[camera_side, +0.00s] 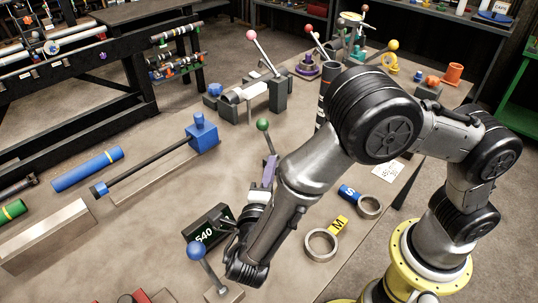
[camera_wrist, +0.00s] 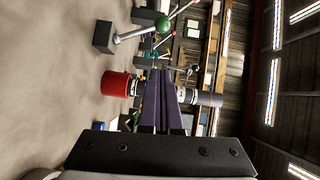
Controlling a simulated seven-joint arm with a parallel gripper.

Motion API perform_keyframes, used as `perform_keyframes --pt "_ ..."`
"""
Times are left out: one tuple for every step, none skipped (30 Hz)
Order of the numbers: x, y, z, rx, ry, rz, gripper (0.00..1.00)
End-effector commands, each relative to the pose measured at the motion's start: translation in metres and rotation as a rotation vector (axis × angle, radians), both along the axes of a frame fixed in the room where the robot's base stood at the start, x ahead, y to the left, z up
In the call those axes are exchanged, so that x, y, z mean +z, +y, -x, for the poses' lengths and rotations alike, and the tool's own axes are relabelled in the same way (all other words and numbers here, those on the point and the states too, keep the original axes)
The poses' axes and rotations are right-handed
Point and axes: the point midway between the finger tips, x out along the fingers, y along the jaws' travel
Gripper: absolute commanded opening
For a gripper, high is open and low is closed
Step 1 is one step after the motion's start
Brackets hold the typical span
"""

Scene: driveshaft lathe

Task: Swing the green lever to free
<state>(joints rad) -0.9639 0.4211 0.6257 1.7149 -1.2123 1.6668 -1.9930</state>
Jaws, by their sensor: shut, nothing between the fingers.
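The green lever has a round green knob (camera_side: 262,124) on a thin metal rod in the side view. The rod runs down behind my gripper, and its lower end is hidden there. In the wrist view the green knob (camera_wrist: 163,24) shows near the top, with its rod running left to a dark block (camera_wrist: 104,36). My gripper (camera_side: 271,158) has purple fingers, shut and empty, pointing up just below the knob in the side view. In the wrist view the shut fingers (camera_wrist: 159,72) stand below the knob in the picture, with a visible gap. I cannot tell whether they touch the rod.
A blue-knobbed lever (camera_side: 197,250) and a dark box marked 540 (camera_side: 207,226) stand near my wrist. A pink-knobbed lever (camera_side: 252,36) on a grey fixture stands behind. A blue vise block (camera_side: 201,131) is at left. Rings (camera_side: 321,244) lie right of my forearm.

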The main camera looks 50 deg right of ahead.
Motion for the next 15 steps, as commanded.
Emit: perform_keyframes --pt "0.0 -0.008 -0.004 -0.004 0.001 -0.001 0.0" --pt "0.0 -0.012 -0.007 -0.005 0.001 0.0 0.0" --pt "-0.001 -0.018 -0.011 -0.007 -0.001 -0.001 0.0" --pt "-0.001 -0.024 -0.015 -0.007 -0.001 -0.001 0.0" --pt "-0.001 -0.029 -0.018 -0.008 -0.002 -0.002 0.0" --pt "-0.001 -0.036 -0.022 -0.008 -0.001 -0.003 0.0" --pt "-0.002 -0.04 -0.025 -0.008 -0.001 -0.003 0.0" --pt "-0.002 -0.046 -0.029 -0.009 -0.003 -0.002 0.0" --pt "-0.002 -0.052 -0.033 -0.009 -0.002 -0.002 0.0" --pt "-0.003 -0.057 -0.036 -0.008 -0.001 -0.003 0.0" --pt "-0.003 -0.062 -0.04 -0.009 -0.001 -0.003 0.0" --pt "-0.003 -0.068 -0.044 -0.009 -0.002 -0.003 0.0" --pt "-0.003 -0.073 -0.047 -0.009 -0.002 -0.003 0.0" --pt "-0.003 -0.077 -0.05 -0.008 -0.002 -0.003 0.0" --pt "-0.004 -0.076 -0.057 -0.007 -0.004 -0.004 0.0"
